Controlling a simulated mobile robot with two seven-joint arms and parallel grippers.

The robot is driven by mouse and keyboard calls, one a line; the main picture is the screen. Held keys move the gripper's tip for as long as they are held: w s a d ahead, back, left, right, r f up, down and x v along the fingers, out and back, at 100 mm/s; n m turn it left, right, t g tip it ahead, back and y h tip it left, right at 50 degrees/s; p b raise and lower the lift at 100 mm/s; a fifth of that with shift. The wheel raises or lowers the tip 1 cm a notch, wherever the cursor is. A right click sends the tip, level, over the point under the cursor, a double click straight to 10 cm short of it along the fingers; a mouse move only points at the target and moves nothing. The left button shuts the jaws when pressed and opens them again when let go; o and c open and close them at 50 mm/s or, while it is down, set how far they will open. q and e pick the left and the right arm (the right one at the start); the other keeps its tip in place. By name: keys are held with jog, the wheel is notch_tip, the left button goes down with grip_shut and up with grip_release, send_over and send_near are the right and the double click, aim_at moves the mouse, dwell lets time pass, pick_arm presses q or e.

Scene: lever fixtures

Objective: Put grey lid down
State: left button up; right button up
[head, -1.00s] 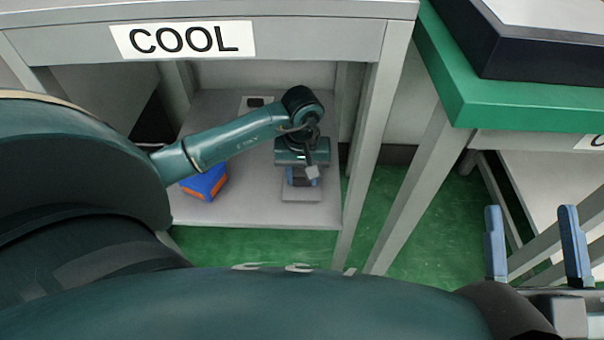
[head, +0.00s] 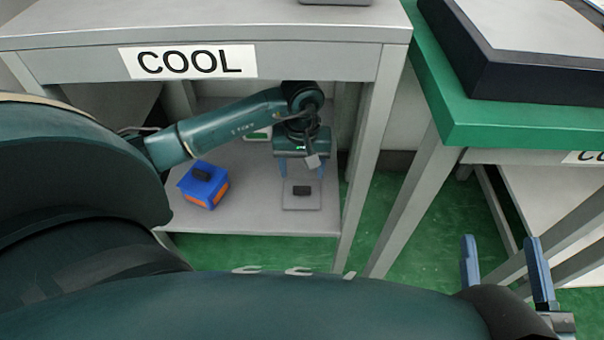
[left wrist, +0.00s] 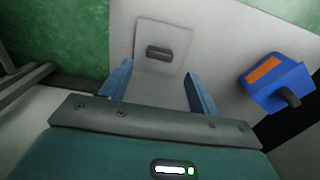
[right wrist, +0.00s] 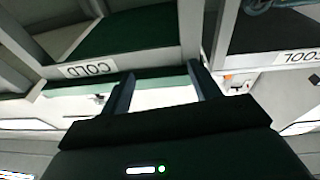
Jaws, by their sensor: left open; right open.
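The grey lid (head: 302,201) is a flat square plate with a dark handle. It lies flat on the lower shelf (head: 250,216) under the table marked COOL. The left wrist view also shows the lid (left wrist: 148,60), with its handle facing me. My left gripper (head: 302,172) is open and empty just behind and above the lid, its blue fingers apart from the handle. In the left wrist view the fingers stand to either side below the lid. My right gripper (head: 508,262) is open and empty at the right, away from the shelf.
A blue box (head: 204,186) with an orange panel and dark handle stands on the shelf left of the lid. The COOL table top (head: 200,22) is above my left arm, its leg (head: 372,150) to the right. A green-topped table (head: 480,122) stands further right.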

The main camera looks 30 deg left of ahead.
pick_arm(q)
notch_tip(320, 180, up, 6)
jog(key=p, duration=0.1)
jog(key=shift+r+p, duration=0.15)
jog(key=shift+p, duration=0.15)
dwell(0.3)
